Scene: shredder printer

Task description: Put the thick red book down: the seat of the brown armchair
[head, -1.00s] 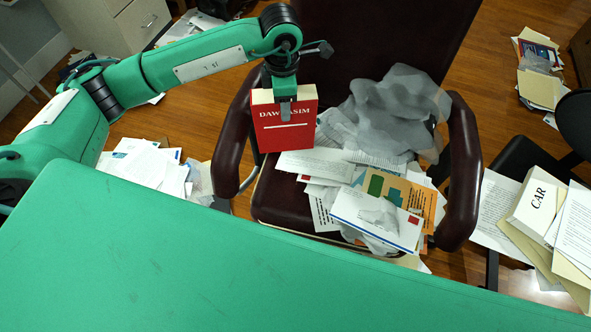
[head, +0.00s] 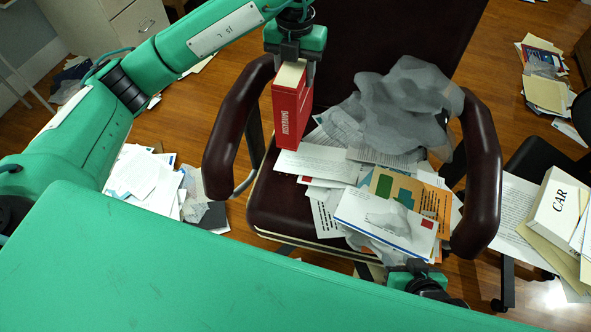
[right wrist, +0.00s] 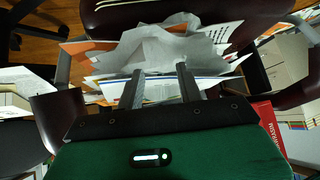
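The thick red book (head: 290,105) is held upright over the left rear of the brown armchair's seat (head: 277,205), beside the papers. I cannot tell whether its lower edge touches the seat. My left gripper (head: 294,66) is shut on the book's upper part from above. The armchair (head: 230,125) faces me. In the head view my right gripper (head: 422,280) shows only partly, low at the chair's front. In the right wrist view its two fingers (right wrist: 158,76) are apart and empty, near the papers. The red book also shows at that view's right (right wrist: 267,118).
Loose papers and envelopes (head: 385,220) and a grey crumpled sheet (head: 408,105) cover the seat's middle and right. The armrests (head: 483,175) flank the seat. Bare seat shows at front left. Papers (head: 145,180) and a white CAR box (head: 558,205) lie at the sides.

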